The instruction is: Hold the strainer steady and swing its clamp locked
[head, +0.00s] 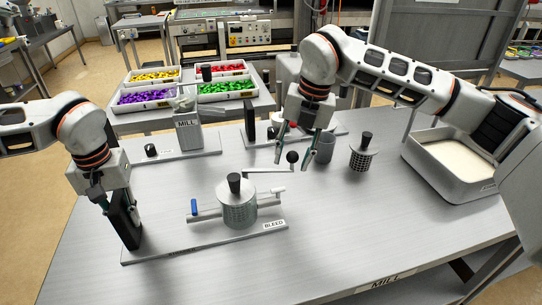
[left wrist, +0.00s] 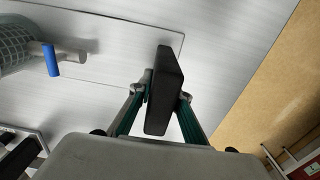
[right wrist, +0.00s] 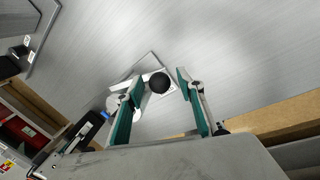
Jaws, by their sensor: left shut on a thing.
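The strainer (head: 239,213) is a perforated metal cylinder with a black knob on top, upright on a base plate (head: 165,250) labelled BLEED. A light lever arm (head: 265,170) with a black ball knob (head: 292,157) extends at its back right. My left gripper (head: 115,208) is shut on a black upright handle (head: 126,228) at the plate's left end; the handle shows between its fingers in the left wrist view (left wrist: 165,92). My right gripper (head: 292,158) is open, its fingers either side of the ball knob, which shows with a gap to the right finger in the right wrist view (right wrist: 160,82).
A grey cup (head: 325,148) and a second perforated strainer (head: 363,160) stand right of my right gripper. A large bin (head: 455,185) of pale material is at the far right. A MILL fixture (head: 188,135) stands behind. The table's front right is clear.

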